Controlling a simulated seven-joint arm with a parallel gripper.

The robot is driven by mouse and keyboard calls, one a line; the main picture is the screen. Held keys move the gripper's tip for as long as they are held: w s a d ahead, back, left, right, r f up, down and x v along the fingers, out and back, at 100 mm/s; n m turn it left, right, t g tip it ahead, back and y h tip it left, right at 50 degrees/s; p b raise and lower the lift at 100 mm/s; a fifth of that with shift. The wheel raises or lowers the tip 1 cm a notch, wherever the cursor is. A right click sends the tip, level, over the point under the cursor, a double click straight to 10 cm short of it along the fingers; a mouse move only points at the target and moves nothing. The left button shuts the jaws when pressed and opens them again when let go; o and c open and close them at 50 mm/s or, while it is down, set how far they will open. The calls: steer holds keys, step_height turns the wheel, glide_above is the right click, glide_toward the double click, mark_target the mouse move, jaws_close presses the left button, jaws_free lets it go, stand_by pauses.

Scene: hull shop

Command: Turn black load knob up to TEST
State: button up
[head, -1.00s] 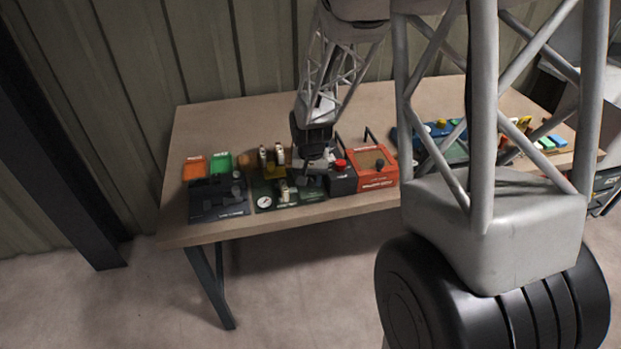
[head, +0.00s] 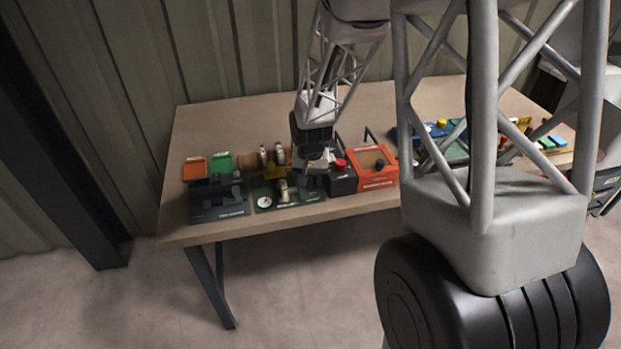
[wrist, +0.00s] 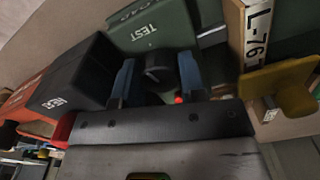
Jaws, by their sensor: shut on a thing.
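The black load knob (wrist: 158,68) sits on a dark green panel (wrist: 140,30) marked TEST, whose lettering appears upside down in the wrist view. My gripper (wrist: 158,78) has its two blue fingers on either side of the knob, shut on it. A small red mark shows just below the knob in the wrist view; I cannot tell where the knob points. In the head view my gripper (head: 316,172) is low over the right part of the green panel (head: 312,195), and it hides the knob.
A black box with a red button (head: 341,178) and an orange box (head: 377,168) stand close to the right of my gripper. A dark unit (head: 218,205) lies to the left. In the wrist view a yellow-brown handle (wrist: 283,78) and an L-76 label plate (wrist: 256,28) are nearby.

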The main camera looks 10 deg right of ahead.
mark_target(311, 178)
steer(key=o, duration=0.7)
steer(key=shift+c, duration=0.2)
steer(key=shift+r, duration=0.1)
steer(key=shift+r, duration=3.85)
